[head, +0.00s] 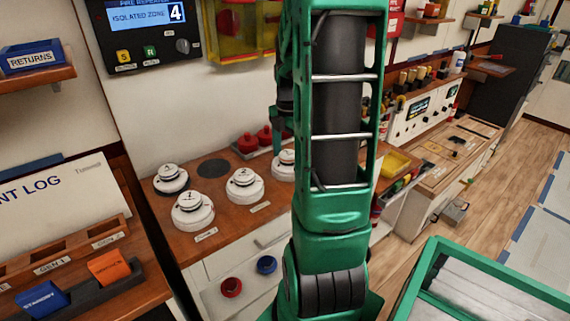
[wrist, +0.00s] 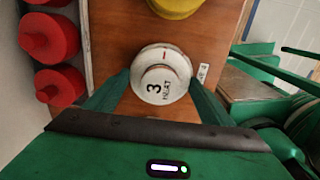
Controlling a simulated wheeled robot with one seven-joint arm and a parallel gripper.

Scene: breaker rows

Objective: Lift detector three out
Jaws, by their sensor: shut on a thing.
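Detector three (wrist: 161,78) is a round white unit marked "3 HEAT" with a small red line, seen from above in the wrist view. My gripper (wrist: 160,90) has its two green fingers against the detector's sides and is shut on it. In the head view my arm hides the gripper and part of a white detector (head: 284,165) at the right of the row. I cannot tell whether detector three still touches its base. Other white detectors stand on the wooden counter (head: 262,222), one at the front left (head: 193,211) and one in the middle (head: 245,185).
Another white detector (head: 171,179) stands at the back left beside an empty dark disc (head: 213,168). Red domed units (head: 248,142) stand behind the row and beside my gripper. A panel (head: 143,22) reads "ISOLATED ZONE 4". A yellow round thing (wrist: 178,7) is close by detector three.

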